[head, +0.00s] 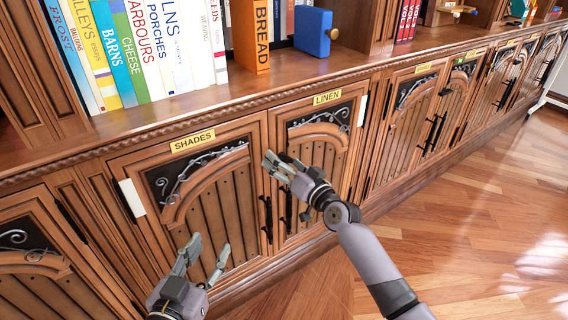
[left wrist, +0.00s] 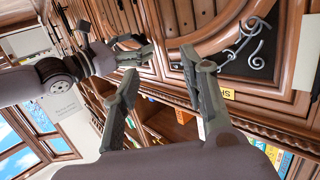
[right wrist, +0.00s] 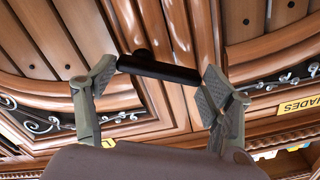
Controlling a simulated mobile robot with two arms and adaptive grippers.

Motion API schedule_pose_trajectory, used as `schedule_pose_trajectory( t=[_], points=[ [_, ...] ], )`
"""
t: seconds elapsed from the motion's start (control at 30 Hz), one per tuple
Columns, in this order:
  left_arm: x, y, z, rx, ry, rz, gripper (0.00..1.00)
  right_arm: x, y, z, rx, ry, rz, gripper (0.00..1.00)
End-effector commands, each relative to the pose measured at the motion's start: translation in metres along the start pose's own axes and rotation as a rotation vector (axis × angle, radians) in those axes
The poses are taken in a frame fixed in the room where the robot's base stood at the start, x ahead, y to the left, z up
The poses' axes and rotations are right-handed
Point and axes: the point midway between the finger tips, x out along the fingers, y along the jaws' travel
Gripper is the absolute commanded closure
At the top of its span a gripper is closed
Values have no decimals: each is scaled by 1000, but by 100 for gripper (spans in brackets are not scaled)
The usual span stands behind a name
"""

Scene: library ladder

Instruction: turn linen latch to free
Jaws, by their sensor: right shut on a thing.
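The LINEN door (head: 316,165) has a yellow label (head: 327,97) above it and a black handle (head: 288,212) at its left edge. My right gripper (head: 279,167) is at the upper left of this door, near the seam with the SHADES door. In the right wrist view, a black bar, the latch (right wrist: 160,69), spans crosswise between its two fingertips, over the seam. The gripper is shut on this bar. In the head view the hand hides the latch. My left gripper (head: 207,256) is open and empty in front of the SHADES door (head: 205,200); its fingers also show in the left wrist view (left wrist: 162,68).
Books, an orange BREAD volume (head: 250,38) and a blue block (head: 315,31) stand on the shelf above. More cabinet doors (head: 408,120) run to the right. The wooden floor (head: 470,220) at the right is clear.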

Motion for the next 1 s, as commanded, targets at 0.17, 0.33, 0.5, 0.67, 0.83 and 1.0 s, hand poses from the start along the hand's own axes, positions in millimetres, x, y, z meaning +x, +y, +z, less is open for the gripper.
schedule_pose_trajectory(
  t=[0.17,0.33,0.5,0.67,0.83,1.0],
  points=[
    [-2,-2,10,1,-60,-3,60,0,1,-4,168,1,1,53],
    [-5,-3,21,1,-118,-7,60,0,1,-8,331,1,1,53],
    [-8,-4,32,2,-181,-10,60,0,3,-10,492,0,1,53],
    [-13,-6,44,2,-246,-14,60,0,5,-13,643,0,1,53],
    [-19,-8,56,1,-317,-18,60,0,7,-15,790,1,1,53],
    [-26,-10,68,1,-382,-22,60,0,9,-16,910,0,1,53]
  ],
)
